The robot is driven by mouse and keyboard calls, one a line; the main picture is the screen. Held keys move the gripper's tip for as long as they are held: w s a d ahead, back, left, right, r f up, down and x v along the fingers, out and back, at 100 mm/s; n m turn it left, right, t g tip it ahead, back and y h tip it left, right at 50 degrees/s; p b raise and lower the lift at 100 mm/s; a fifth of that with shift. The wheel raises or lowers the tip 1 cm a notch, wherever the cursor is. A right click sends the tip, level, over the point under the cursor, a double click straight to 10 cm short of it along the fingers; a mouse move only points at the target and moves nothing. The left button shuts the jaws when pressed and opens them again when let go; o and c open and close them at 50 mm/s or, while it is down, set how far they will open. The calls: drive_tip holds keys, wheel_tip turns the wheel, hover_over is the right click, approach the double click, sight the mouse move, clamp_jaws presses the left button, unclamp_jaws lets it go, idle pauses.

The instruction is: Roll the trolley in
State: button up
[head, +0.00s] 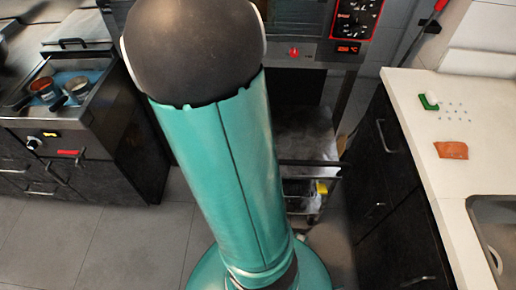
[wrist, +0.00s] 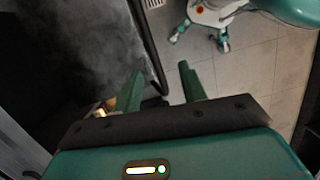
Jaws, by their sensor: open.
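The trolley (head: 305,128) stands below the oven front in the head view, partly behind my green arm. It has a grey, worn top, a dark rail (head: 312,162) at its near edge and lower shelves. In the wrist view its smoky grey top (wrist: 75,45) fills the left, bordered by a black rail (wrist: 147,45). My gripper (wrist: 160,86) is open, with two green fingers apart. The rail's near end shows between the fingers in the picture; I cannot tell whether they touch it. In the head view my gripper is hidden behind my arm.
A white counter (head: 415,95) with dark drawers, a sink (head: 494,225) and an orange piece (head: 451,150) stands right. A fryer unit (head: 75,125) stands left. The oven (head: 300,50) is behind. Free grey tiled floor (head: 110,235) lies at lower left. A yellow item (head: 321,188) sits low on the trolley.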

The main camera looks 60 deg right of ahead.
drive_tip(key=s+d+f+n+g, duration=0.1)
drive_tip(key=s+d+f+g, duration=0.2)
drive_tip(key=s+d+f, duration=0.4)
drive_tip(key=x, duration=1.1)
drive_tip(key=shift+w+d+f, duration=0.25)
drive_tip(key=shift+w+d, duration=0.1)
drive_tip(key=shift+w, duration=0.05)
drive_tip(key=shift+c, duration=0.2)
clamp_jaws()
